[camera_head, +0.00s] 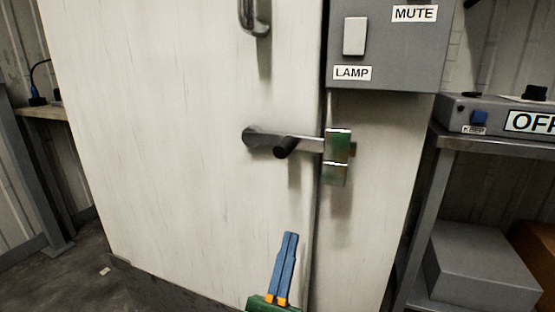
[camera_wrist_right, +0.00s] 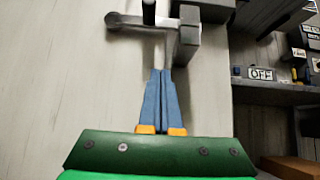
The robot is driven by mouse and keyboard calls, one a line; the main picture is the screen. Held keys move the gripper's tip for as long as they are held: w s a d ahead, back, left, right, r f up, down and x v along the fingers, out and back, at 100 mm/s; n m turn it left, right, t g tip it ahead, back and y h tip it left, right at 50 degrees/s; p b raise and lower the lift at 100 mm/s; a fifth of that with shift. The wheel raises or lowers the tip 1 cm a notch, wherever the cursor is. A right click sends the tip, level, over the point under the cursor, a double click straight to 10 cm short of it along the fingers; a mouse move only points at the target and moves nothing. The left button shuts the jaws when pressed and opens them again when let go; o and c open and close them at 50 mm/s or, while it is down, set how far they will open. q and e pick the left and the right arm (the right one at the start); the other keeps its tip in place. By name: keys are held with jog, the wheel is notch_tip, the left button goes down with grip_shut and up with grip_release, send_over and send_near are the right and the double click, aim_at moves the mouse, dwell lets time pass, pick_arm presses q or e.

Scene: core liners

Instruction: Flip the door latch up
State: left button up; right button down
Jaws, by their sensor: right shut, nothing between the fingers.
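The door latch (camera_head: 304,143) is a grey metal bar with a dark round knob, lying roughly level across the door edge. In the right wrist view the latch (camera_wrist_right: 143,23) is at the top, beyond my fingertips. My right gripper (camera_head: 291,236) has blue fingers, shut and empty, pointing up below the latch in the head view; it also shows in the right wrist view (camera_wrist_right: 161,72). It appears apart from the latch. My left gripper is out of view.
A grey box (camera_head: 387,60) with a LAMP switch and MUTE label juts out above the catch. A door handle (camera_head: 254,18) is above the latch. A shelf (camera_head: 490,147) with an OFF-labelled unit stands at right. The door face left of the latch is clear.

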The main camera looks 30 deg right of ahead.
aim_at(302, 171)
jog(key=p+x, duration=0.2)
jog(key=x, duration=0.7)
jog(key=shift+s+r, duration=0.1)
jog(key=shift+r, duration=0.3)
jog(key=r+p, duration=0.1)
jog(key=r, duration=0.2)
jog(key=shift+d+r+p, duration=0.2)
jog(key=shift+r+p, duration=0.05)
jog(key=shift+p, duration=0.05)
jog(key=shift+r, duration=0.25)
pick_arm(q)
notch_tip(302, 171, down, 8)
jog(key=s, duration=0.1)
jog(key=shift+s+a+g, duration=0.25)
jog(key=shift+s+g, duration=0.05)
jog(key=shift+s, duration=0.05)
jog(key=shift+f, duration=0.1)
